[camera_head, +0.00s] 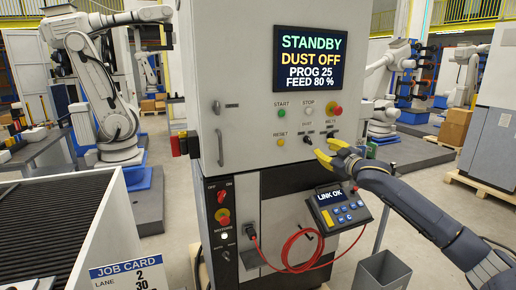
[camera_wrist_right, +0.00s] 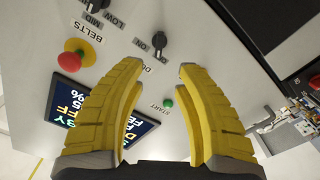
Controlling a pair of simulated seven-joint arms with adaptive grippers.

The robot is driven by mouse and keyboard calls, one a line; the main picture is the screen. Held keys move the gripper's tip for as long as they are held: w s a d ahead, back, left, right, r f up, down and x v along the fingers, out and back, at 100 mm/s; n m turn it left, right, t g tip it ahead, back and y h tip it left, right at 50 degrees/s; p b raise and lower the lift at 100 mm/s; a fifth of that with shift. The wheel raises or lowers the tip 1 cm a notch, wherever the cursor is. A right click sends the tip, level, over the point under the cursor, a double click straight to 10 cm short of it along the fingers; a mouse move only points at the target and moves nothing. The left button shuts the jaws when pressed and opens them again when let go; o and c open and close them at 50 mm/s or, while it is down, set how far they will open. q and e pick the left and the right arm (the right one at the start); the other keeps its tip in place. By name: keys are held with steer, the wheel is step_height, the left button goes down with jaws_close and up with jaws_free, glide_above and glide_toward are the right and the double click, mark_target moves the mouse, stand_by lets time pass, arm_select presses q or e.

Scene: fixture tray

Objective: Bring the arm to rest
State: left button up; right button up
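My right gripper (camera_head: 321,148) is in front of the control panel, just right of the dust knob (camera_head: 308,140). In the right wrist view its yellow fingers (camera_wrist_right: 160,68) are spread, with nothing between them. The dust knob (camera_wrist_right: 158,40) shows beyond the fingertips, apart from them. The green start button (camera_wrist_right: 168,103) shows through the gap. My right arm reaches in from the lower right of the head view. My left gripper and arm are not in view.
The grey machine cabinet (camera_head: 246,105) has a screen (camera_head: 310,58) reading STANDBY, DUST OFF. A pendant (camera_head: 338,207) reading LINK OK has a red cable (camera_head: 290,245). A grey bin (camera_head: 382,270) stands below my arm. A job card (camera_head: 128,273) is at lower left.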

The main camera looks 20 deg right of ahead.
steer(key=s+a+f+n+g, duration=0.1)
steer(key=s+a+f, duration=0.1)
steer(key=a+f, duration=0.55)
steer(key=s+a+f+n+g, duration=0.1)
steer(key=a+f, duration=0.3)
steer(key=f, duration=0.6)
steer(key=s+a+f+g, duration=0.3)
steer(key=s+a+f, duration=0.5)
steer(key=s+f, duration=0.45)
steer(key=s+a+f+g+h, duration=0.2)
steer(key=s+a+f, duration=0.2)
steer(key=s+f, duration=0.75)
steer(key=s+d+f+m+g+h, duration=0.1)
steer(key=s+g+h, duration=0.1)
steer(key=s, duration=0.8)
steer(key=s+d+f+g+h, duration=0.1)
steer(key=s+g, duration=0.1)
steer(key=s, duration=0.8)
steer(key=s+a+f+g+y, duration=0.1)
steer(key=s+a+f+y, duration=0.15)
steer(key=f, duration=1.35)
steer(key=s+a+f+g+y, duration=0.15)
steer(key=a+f, duration=0.25)
steer(key=f, duration=1.3)
steer(key=s+f+m+g, duration=0.3)
steer(key=s+f, duration=1.5)
steer(key=s, duration=0.2)
steer(key=shift+s+d+f+m+y, duration=0.15)
steer(key=shift+d+f+m+y, duration=0.05)
steer(key=shift+d+m+y, duration=0.15)
